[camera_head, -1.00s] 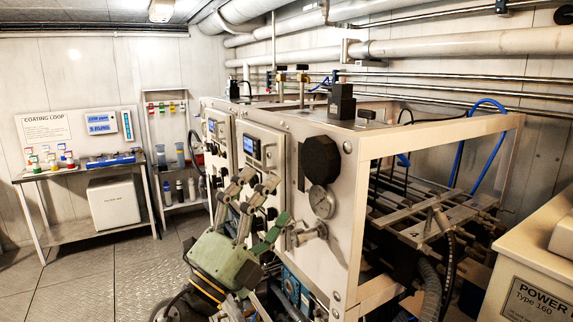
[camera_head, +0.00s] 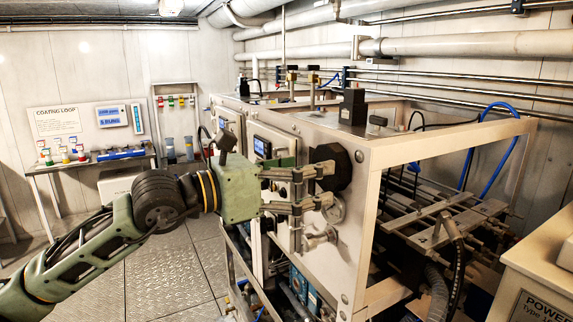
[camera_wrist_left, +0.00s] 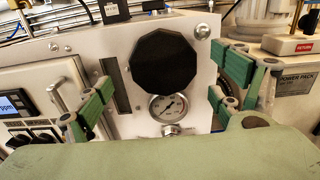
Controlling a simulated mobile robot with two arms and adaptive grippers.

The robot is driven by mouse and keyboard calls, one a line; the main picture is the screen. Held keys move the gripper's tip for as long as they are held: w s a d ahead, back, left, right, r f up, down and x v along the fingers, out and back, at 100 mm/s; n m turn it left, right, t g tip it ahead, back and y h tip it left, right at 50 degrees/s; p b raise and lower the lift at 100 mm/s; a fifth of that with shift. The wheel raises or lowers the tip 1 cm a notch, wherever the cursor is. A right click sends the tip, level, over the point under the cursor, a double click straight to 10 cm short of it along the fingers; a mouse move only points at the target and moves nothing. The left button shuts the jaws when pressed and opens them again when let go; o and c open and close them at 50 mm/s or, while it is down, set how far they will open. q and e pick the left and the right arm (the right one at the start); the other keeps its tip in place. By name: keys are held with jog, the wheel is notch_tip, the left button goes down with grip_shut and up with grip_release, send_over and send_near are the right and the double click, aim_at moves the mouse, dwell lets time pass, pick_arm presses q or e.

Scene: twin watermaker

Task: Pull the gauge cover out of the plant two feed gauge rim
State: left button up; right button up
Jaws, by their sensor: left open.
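The gauge cover (camera_head: 345,168) is a black, many-sided disc on the front panel of the near plant cabinet. It also shows in the left wrist view (camera_wrist_left: 165,62), and it covers whatever lies behind it. My left gripper (camera_head: 328,184) is open in front of the panel, its fingers pointing towards it. In the left wrist view the gripper's fingers (camera_wrist_left: 160,93) stand wide apart, one on each side of the cover and a little below its middle. Nothing is between them in their grasp. Whether a fingertip touches the panel cannot be told. My right gripper does not show.
A round dial gauge (camera_wrist_left: 168,107) sits just below the cover, with a metal fitting (camera_head: 320,238) under it. A panel with a blue display (camera_head: 262,148) is to the left. An open pipe frame (camera_head: 450,140) and a power pack (camera_head: 540,270) are to the right.

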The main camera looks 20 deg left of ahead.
pick_arm(q)
jog(key=p+x, duration=0.1)
jog(key=x, duration=0.2)
jog(key=shift+w+d, duration=0.1)
jog(key=shift+d, duration=0.1)
